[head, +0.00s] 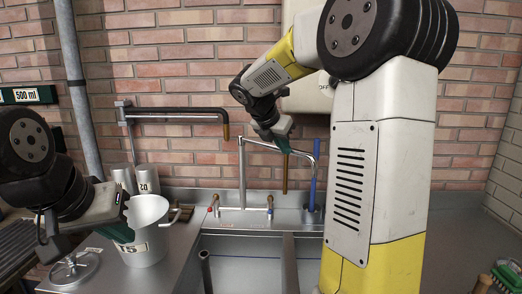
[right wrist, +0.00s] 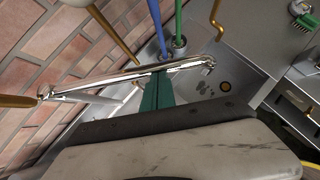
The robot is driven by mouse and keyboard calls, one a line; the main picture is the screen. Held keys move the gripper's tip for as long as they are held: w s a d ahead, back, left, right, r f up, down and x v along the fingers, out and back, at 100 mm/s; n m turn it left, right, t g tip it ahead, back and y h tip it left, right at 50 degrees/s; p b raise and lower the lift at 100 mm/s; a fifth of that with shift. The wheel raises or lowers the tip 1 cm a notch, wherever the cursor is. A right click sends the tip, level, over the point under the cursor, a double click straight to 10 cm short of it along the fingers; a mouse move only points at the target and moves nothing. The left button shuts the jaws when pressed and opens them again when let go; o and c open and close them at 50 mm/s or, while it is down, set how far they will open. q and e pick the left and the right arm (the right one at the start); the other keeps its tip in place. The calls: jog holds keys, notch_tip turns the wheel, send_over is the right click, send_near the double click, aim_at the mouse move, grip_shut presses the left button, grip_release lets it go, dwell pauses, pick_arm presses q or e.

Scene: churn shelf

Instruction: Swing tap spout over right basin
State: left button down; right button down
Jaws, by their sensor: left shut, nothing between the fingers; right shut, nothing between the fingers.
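The chrome tap (head: 242,185) stands behind the sink, its spout (head: 262,144) reaching right in the head view. The spout (right wrist: 100,80) crosses the right wrist view, with its outer end over grey metal near a round drain. My right gripper (head: 285,146) is shut and empty; its green fingers (right wrist: 157,88) are right at the spout, contact unclear. The left basin (head: 235,262) is in view; the right basin is mostly hidden by my right arm. My left gripper (head: 122,232) is shut and empty beside the white bucket.
The white bucket (head: 150,250) stands left of the sink, with metal cups (head: 147,180) behind it. A blue handle (head: 312,190) and a brown handle (head: 285,175) stand behind the sink. A jointed wall pipe (head: 180,115) hangs above. A divider (head: 290,265) separates the basins.

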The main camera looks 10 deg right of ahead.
jog(key=shift+w+d+n, duration=0.15)
jog(key=shift+w+d, duration=0.3)
jog(key=shift+d, duration=0.3)
jog(key=shift+w+d+n, duration=0.15)
jog(key=shift+w+d, duration=0.3)
jog(key=shift+d, duration=0.35)
